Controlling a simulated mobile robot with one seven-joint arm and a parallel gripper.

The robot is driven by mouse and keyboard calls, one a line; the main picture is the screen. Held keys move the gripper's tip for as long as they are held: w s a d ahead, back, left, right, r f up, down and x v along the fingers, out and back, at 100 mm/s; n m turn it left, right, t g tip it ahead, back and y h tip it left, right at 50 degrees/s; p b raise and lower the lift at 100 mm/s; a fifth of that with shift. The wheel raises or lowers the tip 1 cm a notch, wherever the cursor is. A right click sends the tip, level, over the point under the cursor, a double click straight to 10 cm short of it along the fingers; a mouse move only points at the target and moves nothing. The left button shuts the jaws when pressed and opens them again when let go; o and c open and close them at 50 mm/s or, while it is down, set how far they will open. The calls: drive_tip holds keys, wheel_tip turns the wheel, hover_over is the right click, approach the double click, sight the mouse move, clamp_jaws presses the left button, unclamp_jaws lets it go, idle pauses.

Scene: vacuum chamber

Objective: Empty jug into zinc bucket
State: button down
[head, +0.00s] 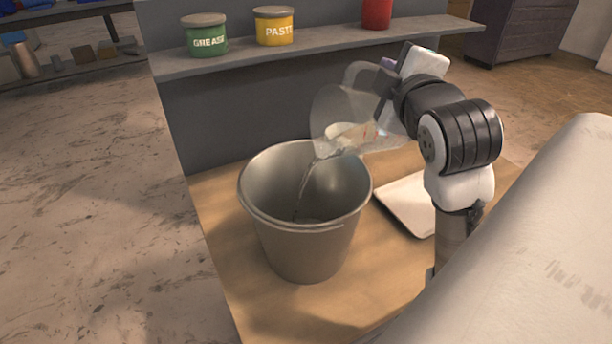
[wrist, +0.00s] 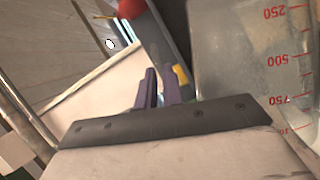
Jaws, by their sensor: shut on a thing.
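A clear jug (head: 345,118) is tilted over the zinc bucket (head: 275,225), with its mouth towards the lower left. A thin stream of water (head: 305,188) runs from its lip down into the bucket, and some liquid still shows inside the jug. The bucket stands upright on the wooden bench top. My gripper (head: 384,82) is shut on the jug at its right side, above and right of the bucket; the exact grip is partly hidden. In the wrist view my purple gripper fingers (wrist: 160,88) show beside the jug (wrist: 255,65), which has red volume marks.
A white flat tray (head: 405,203) lies on the bench top (head: 225,195) right of the bucket. A shelf (head: 330,48) behind holds a green grease tin (head: 205,36), a yellow paste tin (head: 274,27) and a red container (head: 377,13). Bare bench lies in front of the bucket.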

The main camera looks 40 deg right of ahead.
drive_tip(key=shift+w+a+n+b, duration=0.25)
drive_tip(key=shift+a+n+b, duration=0.35)
drive_tip(key=shift+a, duration=0.4)
idle(0.7)
